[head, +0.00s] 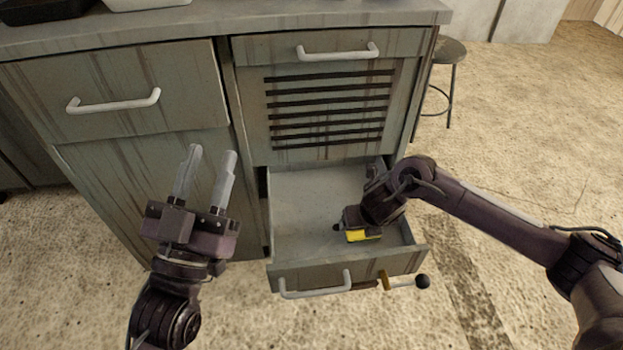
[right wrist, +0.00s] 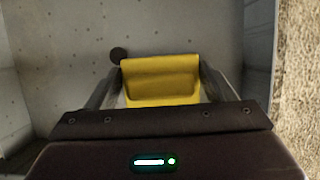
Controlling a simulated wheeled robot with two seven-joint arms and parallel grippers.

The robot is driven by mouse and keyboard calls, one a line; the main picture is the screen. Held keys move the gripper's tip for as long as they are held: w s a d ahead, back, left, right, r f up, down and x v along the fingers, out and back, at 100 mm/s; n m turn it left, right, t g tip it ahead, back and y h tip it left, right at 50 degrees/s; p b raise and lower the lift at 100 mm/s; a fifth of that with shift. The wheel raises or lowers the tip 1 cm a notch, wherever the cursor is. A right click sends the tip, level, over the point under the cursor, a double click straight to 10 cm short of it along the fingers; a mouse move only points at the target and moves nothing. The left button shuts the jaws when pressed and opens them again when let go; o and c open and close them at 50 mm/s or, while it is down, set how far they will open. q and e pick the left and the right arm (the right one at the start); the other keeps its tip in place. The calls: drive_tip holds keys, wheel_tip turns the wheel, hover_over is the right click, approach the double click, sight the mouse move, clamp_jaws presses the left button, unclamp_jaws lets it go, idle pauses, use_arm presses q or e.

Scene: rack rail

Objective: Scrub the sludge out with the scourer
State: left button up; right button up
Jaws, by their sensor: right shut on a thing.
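The scourer (head: 364,236) is a yellow block inside the open bottom drawer (head: 295,195). My right gripper (head: 362,228) reaches down into the drawer and is shut on the scourer. In the right wrist view the scourer (right wrist: 160,80) sits between the two fingers, above the grey drawer floor. I cannot tell whether it touches the floor. A small dark round patch (right wrist: 119,54), possibly sludge, lies just beyond the left finger. My left gripper (head: 211,160) is open and empty in front of the left cabinet door.
The drawer walls stand close around my right gripper. A stool (head: 450,52) stands at the right behind the cabinet. The worktop (head: 230,15) is above.

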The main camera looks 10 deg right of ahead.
drive_tip(key=shift+r+p, duration=0.3)
drive_tip(key=shift+r, duration=0.1)
drive_tip(key=shift+r+p, duration=0.3)
drive_tip(key=shift+r, duration=0.05)
drive_tip(key=shift+r+p, duration=0.3)
drive_tip(key=shift+r, duration=0.05)
use_arm(q)
drive_tip(key=shift+s+f+g+y, duration=0.65)
drive_tip(key=shift+f+g+y, duration=0.95)
drive_tip(key=shift+f+g, duration=4.9)
use_arm(e)
drive_tip(key=shift+r, duration=0.35)
drive_tip(key=shift+r+p, duration=0.35)
drive_tip(key=shift+p, duration=0.2)
drive_tip(key=shift+r+p, duration=0.35)
drive_tip(key=shift+r, duration=0.05)
drive_tip(key=shift+r+p, duration=0.35)
drive_tip(key=shift+r, duration=0.1)
use_arm(q)
drive_tip(key=s+a+f+g+y, duration=0.1)
drive_tip(key=s+f+g, duration=0.1)
drive_tip(key=s+f, duration=0.3)
drive_tip(key=s+a+f+g+y, duration=0.1)
drive_tip(key=s+a+f+y, duration=0.1)
drive_tip(key=s+f, duration=0.4)
drive_tip(key=shift+a+f+g+p, duration=0.2)
drive_tip(key=shift+f+g+p, duration=0.2)
drive_tip(key=shift+f, duration=2.4)
use_arm(e)
drive_tip(key=shift+r, duration=0.35)
